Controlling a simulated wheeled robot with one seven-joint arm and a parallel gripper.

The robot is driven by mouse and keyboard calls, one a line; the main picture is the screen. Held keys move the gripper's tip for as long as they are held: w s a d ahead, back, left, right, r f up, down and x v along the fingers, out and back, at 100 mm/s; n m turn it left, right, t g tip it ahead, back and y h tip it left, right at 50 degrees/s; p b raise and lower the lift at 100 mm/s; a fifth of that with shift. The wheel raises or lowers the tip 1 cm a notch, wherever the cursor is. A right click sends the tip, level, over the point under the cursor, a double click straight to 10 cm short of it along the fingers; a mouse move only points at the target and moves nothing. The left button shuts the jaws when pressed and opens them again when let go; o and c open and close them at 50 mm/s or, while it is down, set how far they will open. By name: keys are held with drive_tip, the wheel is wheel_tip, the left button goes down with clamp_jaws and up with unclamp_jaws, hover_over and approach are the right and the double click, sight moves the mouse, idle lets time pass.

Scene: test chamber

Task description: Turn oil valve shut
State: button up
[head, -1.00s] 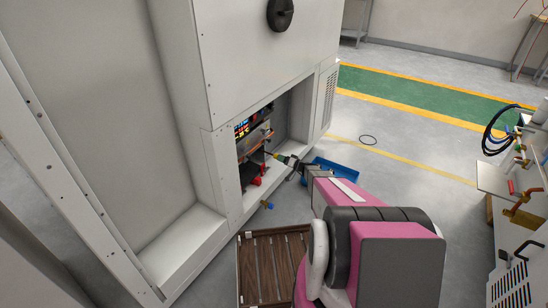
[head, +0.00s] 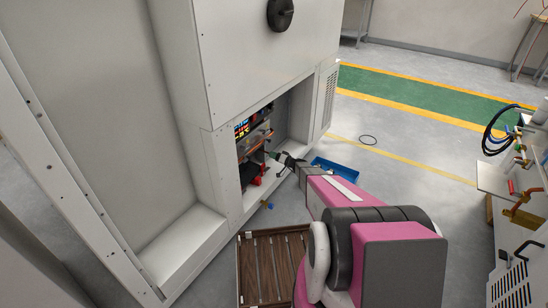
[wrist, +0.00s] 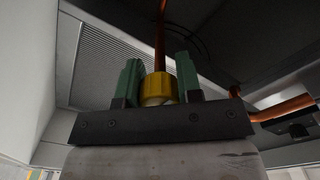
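A yellow round fitting (wrist: 158,89), possibly the oil valve, shows in the wrist view at the end of a copper pipe (wrist: 160,40). The two green fingers of my gripper (wrist: 158,75) stand on either side of it, very close. Whether they press on it I cannot tell. In the head view my gripper (head: 274,155) reaches into the open lower bay of the white cabinet (head: 265,60). The fitting cannot be made out there.
Red parts (head: 257,180) lie low in the bay, under a coloured panel (head: 242,129). A blue tray (head: 336,171) is on the floor behind my arm, and a wooden slatted pallet (head: 272,262) is in front. Another copper pipe (wrist: 285,108) runs at right in the wrist view.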

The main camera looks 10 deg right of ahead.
idle(0.3)
drive_tip(key=m, duration=1.7)
drive_tip(key=shift+m, duration=0.4)
idle(0.4)
drive_tip(key=o, duration=0.9)
drive_tip(key=shift+o, duration=0.2)
drive_tip(key=v, duration=1.1)
